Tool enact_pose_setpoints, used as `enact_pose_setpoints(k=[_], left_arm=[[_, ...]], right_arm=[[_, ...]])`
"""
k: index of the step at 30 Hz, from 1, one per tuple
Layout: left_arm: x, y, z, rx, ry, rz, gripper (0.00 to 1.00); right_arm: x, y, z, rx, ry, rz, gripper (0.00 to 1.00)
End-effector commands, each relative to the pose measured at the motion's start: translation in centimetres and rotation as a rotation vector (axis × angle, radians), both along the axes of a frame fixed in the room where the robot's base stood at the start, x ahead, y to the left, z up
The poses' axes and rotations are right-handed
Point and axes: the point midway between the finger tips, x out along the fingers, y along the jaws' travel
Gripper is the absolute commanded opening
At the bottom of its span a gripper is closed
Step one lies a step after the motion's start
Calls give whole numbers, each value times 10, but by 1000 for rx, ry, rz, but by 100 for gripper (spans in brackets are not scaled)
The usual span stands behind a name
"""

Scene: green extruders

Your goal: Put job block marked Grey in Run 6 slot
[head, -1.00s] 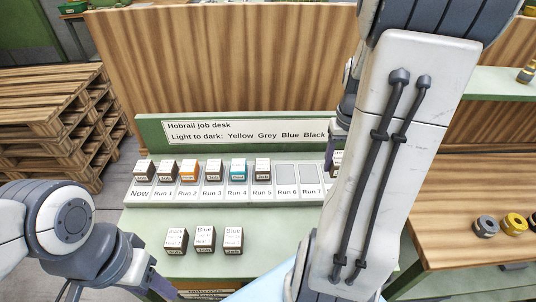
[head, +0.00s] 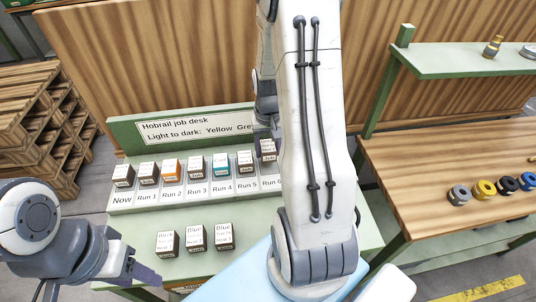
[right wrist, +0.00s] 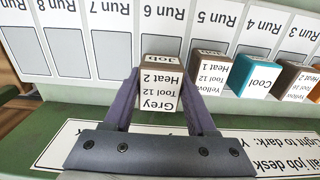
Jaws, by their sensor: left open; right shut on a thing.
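The job block marked Grey (right wrist: 160,95) reads "Grey, Tool 12, Heat 2" in the right wrist view. My right gripper (right wrist: 160,112) is shut on it, one finger on each side. In the head view the held block (head: 268,149) is right of the Run 5 block (head: 245,159), partly behind my right arm. My left gripper (head: 146,275) is open and empty at the desk's front left.
The Now to Run 5 slots hold blocks, including an orange one (head: 171,169) and a teal one (right wrist: 257,77). The Run 7 slot (right wrist: 108,56) and Run 8 slot (right wrist: 69,51) are empty. The sign board (head: 180,128) rises behind the rack.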

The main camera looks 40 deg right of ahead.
Motion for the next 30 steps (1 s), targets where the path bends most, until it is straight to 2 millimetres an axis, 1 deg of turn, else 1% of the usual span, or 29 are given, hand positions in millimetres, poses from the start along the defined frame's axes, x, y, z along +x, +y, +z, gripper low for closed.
enact_pose_setpoints(k=[3, 6, 9, 15, 19, 20, 21, 30], left_arm=[[0, 0, 7, 0, 0, 0, 50], [0, 0, 9, 0, 0, 0, 50], [0, 0, 9, 0, 0, 0, 50], [0, 0, 8, 0, 0, 0, 50], [0, 0, 5, 0, 0, 0, 50], [0, 0, 5, 0, 0, 0, 50], [0, 0, 6, 0, 0, 0, 50], [0, 0, 7, 0, 0, 0, 50]], right_arm=[[-2, 1, -18, 4, 7, 0, 0], [-2, 0, -29, 4, 6, 0, 0], [-1, 0, -33, 1, 2, 0, 0], [-1, 0, -33, 1, 2, 0, 0], [-1, 0, -38, 1, 2, 0, 0], [-1, 0, -38, 1, 2, 0, 61], [-1, 0, -37, 1, 2, 0, 69], [-1, 0, -35, 1, 2, 1, 69]])
